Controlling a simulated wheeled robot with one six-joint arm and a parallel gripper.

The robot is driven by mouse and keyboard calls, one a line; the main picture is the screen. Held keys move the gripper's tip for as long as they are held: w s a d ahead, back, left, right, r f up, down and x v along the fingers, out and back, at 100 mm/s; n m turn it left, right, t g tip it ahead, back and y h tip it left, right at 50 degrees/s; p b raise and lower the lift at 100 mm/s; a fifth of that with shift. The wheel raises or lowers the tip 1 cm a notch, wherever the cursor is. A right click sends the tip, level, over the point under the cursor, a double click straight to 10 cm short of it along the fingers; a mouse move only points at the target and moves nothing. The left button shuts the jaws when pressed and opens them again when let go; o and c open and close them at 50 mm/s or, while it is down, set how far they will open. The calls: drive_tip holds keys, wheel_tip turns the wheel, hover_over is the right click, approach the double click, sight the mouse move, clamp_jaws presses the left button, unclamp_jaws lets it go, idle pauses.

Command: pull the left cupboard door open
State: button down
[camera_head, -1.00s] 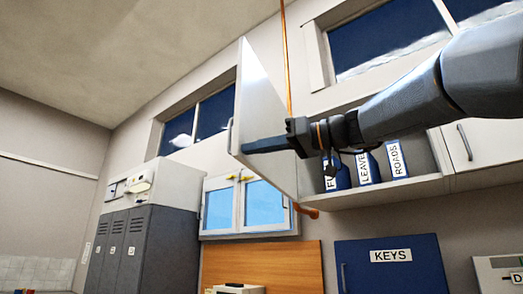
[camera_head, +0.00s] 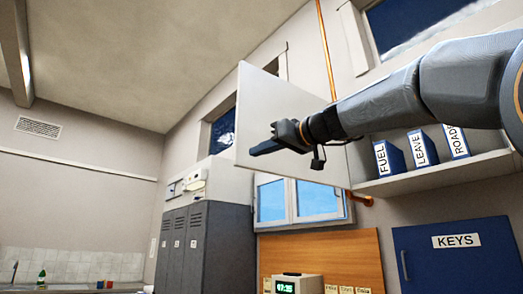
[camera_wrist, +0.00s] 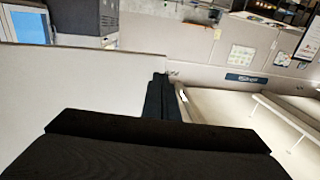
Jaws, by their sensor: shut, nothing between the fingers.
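The left cupboard door (camera_head: 285,100) is a pale flat panel. It stands wide open, swung out from the wall cupboard (camera_head: 430,178), with its inner face in view. My gripper (camera_head: 262,149) is shut and empty. It lies in front of the door's inner face, pointing left; I cannot tell whether it touches. The door's handle is out of sight. In the wrist view, my shut fingers (camera_wrist: 158,95) are beside the edge of a pale panel (camera_wrist: 80,100), which looks like the door.
Blue binders (camera_head: 422,148) stand on the open shelf. A blue key cabinet (camera_head: 450,262) hangs below. Grey lockers (camera_head: 205,245) and a small window (camera_head: 300,198) are left of the cupboard. An orange pipe (camera_head: 326,50) runs up the wall.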

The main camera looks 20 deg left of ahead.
drive_tip(key=s+a+b+v, duration=0.1)
drive_tip(key=s+b+v, duration=0.1)
drive_tip(key=b+v, duration=0.5)
drive_tip(key=v, duration=0.6)
drive_tip(key=shift+s+d+b, duration=0.2)
drive_tip(key=shift+s+b, duration=0.1)
drive_tip(key=shift+s, duration=0.15)
